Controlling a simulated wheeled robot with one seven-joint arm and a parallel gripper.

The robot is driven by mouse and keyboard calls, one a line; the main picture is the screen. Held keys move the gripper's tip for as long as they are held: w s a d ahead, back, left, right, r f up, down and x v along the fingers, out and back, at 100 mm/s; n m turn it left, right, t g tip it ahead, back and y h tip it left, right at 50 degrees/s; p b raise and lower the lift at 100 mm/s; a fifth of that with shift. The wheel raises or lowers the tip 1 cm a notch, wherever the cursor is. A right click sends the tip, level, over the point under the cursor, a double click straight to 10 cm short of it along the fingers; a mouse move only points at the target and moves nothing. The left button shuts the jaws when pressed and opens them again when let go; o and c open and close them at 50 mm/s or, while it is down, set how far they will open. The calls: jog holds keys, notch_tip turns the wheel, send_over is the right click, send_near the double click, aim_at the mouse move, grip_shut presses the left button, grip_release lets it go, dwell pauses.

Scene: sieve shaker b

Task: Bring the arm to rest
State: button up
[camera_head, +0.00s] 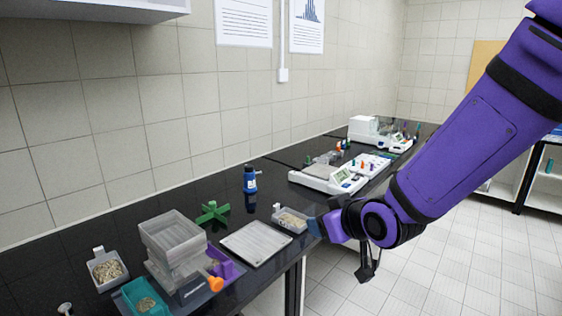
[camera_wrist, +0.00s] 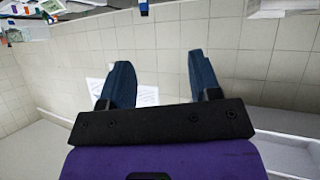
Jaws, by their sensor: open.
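My purple arm (camera_head: 470,130) reaches in from the upper right, bent at a black wrist joint near the bench's front edge. My gripper (camera_wrist: 158,65) is open in the wrist view, its two dark blue fingers spread wide. In the head view the gripper is largely hidden behind the wrist, with a bluish part showing beside a small grey tray with grainy contents (camera_head: 291,219). I cannot tell whether it touches that tray.
The black bench (camera_head: 130,213) runs along the tiled wall (camera_head: 120,110). It holds a clear sieve stack (camera_head: 172,238), a flat grey plate (camera_head: 256,243), a green cross-shaped piece (camera_head: 212,212), a blue bottle (camera_head: 250,180) and a white instrument (camera_head: 328,178). The floor (camera_head: 440,270) at right is clear.

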jog(key=s+d+r+m+g+h, duration=0.1)
jog(key=s+d+r+m+h, duration=0.1)
jog(key=s+d+r, duration=0.35)
jog(key=s+d+r+m+g+h, duration=0.1)
jog(key=s+d+r+m+h, duration=0.15)
jog(key=d, duration=0.55)
jog(key=s+d+r+m+g, duration=0.1)
jog(key=s+d+r, duration=0.1)
jog(key=s, duration=0.5)
jog(key=s+d+r+m+g+h, duration=0.1)
jog(key=s+d+r+g, duration=0.1)
jog(key=s+d, duration=0.3)
jog(key=shift+s+r, duration=0.45)
jog(key=shift+s, duration=0.5)
